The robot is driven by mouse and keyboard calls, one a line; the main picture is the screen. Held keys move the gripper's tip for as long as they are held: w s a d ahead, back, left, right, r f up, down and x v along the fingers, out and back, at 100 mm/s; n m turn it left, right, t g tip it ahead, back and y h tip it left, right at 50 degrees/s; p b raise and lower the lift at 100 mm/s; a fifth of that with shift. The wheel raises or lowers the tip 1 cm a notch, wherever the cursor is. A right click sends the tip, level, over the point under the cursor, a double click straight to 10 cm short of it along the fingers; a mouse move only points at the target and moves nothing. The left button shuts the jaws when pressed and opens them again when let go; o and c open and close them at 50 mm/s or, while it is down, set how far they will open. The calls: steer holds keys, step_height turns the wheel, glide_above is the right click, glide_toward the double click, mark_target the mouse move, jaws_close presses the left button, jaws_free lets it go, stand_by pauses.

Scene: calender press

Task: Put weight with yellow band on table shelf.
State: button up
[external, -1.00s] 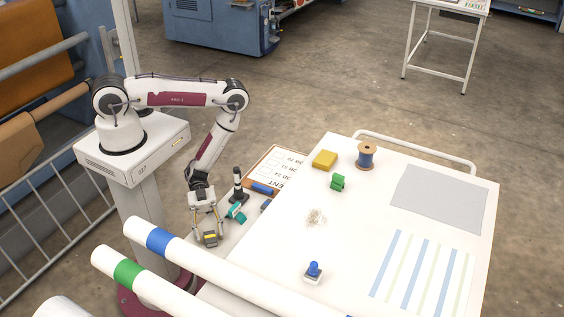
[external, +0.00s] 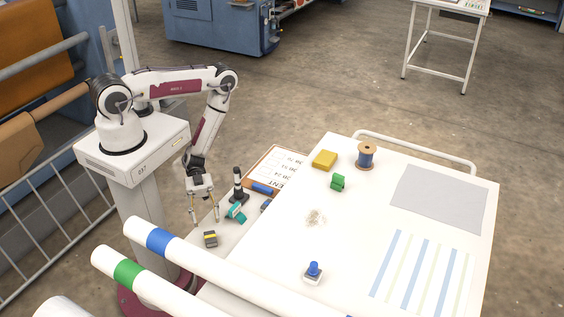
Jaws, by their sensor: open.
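The weight with the yellow band (external: 210,239) is a small dark block with a yellow stripe. It rests on the low white shelf (external: 232,236) at the left side of the table (external: 340,245), near the white rolls. My gripper (external: 203,222) is open and empty, with its fingers pointing down. It is above and slightly behind the weight, apart from it.
On the shelf are a black upright tool (external: 238,184), a teal item (external: 236,212) and a clipboard with a blue marker (external: 262,188). White rolls with blue (external: 160,242) and green (external: 128,272) bands lie in front. The table holds a yellow block (external: 324,159), a spool (external: 366,156) and a blue-handled stamp (external: 313,272).

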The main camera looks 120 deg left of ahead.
mark_target(206, 217)
steer(key=shift+v, duration=1.55)
steer(key=shift+a, duration=0.1)
